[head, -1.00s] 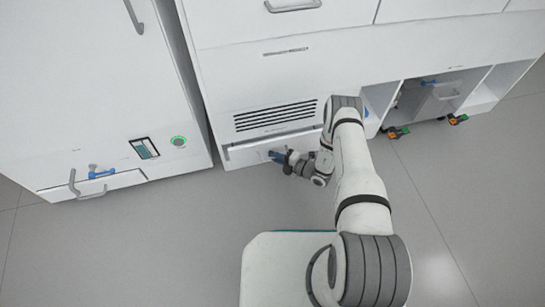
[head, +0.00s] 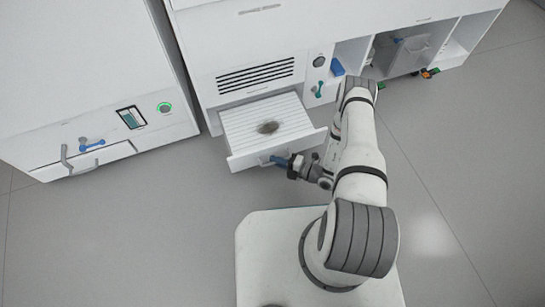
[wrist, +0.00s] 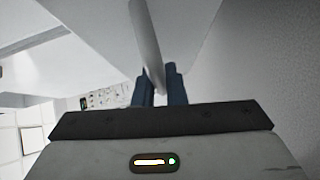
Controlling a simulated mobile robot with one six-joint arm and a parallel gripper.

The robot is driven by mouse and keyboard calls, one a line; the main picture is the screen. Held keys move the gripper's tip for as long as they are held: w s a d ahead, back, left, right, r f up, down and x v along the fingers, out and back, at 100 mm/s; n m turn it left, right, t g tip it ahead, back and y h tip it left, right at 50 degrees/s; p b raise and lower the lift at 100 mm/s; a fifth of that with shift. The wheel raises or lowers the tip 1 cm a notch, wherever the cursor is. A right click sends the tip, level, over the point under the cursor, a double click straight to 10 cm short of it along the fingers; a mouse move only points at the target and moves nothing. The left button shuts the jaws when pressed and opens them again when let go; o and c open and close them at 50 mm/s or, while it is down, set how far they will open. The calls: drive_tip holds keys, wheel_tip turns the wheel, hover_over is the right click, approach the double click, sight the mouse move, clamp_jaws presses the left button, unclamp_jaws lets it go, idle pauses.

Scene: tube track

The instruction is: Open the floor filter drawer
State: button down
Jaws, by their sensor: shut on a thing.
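The floor filter drawer (head: 242,162) is pulled well out from the white cabinet, below the vent slots. It holds a white pleated filter (head: 245,117) with a dark grey-brown stain in its middle. My gripper (head: 283,161) is at the drawer's front, with its blue fingers shut on the drawer handle. In the wrist view the grey handle bar (wrist: 146,45) runs between my blue fingers (wrist: 160,88). Part of the handle is hidden by my fingers in the head view.
A white cabinet (head: 60,105) with a green-ringed button stands at the left, with its own low handle (head: 68,160). Open bays (head: 405,50) lie to the right of the drawer. My arm crosses the right of the drawer. The grey floor (head: 150,235) at the front left is clear.

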drive_tip(key=shift+s+d, duration=0.15)
drive_tip(key=c, duration=1.5)
unclamp_jaws()
drive_tip(key=shift+p+v, duration=1)
drive_tip(key=shift+v, duration=2.9)
